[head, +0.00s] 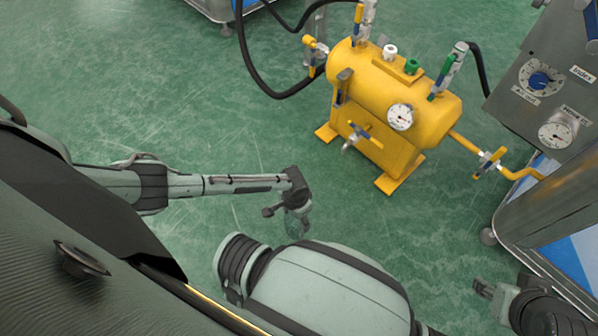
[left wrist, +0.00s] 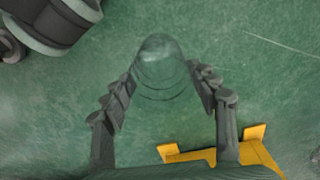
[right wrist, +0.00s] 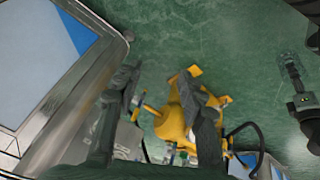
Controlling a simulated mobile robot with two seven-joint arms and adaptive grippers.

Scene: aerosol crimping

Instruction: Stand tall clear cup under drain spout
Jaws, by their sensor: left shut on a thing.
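The tall clear cup (left wrist: 160,68) sits between the fingers of my left gripper (left wrist: 163,92) in the left wrist view. In the head view the left gripper (head: 284,205) is shut on the cup (head: 297,222), above the green floor and apart from the tank. The cup's outline is faint. A yellow tank (head: 395,85) stands on the floor, up and right of the cup. Low on its front is a small metal drain spout (head: 350,143) with a blue-handled valve. My right gripper (head: 492,291) is at the lower right, its fingers apart and empty in the right wrist view (right wrist: 160,105).
A steel machine (head: 545,95) with a dial and gauge stands at the right, joined to the tank by a yellow pipe (head: 465,143). A black hose (head: 250,70) curves behind the tank. The green floor (head: 240,120) left of the tank is clear.

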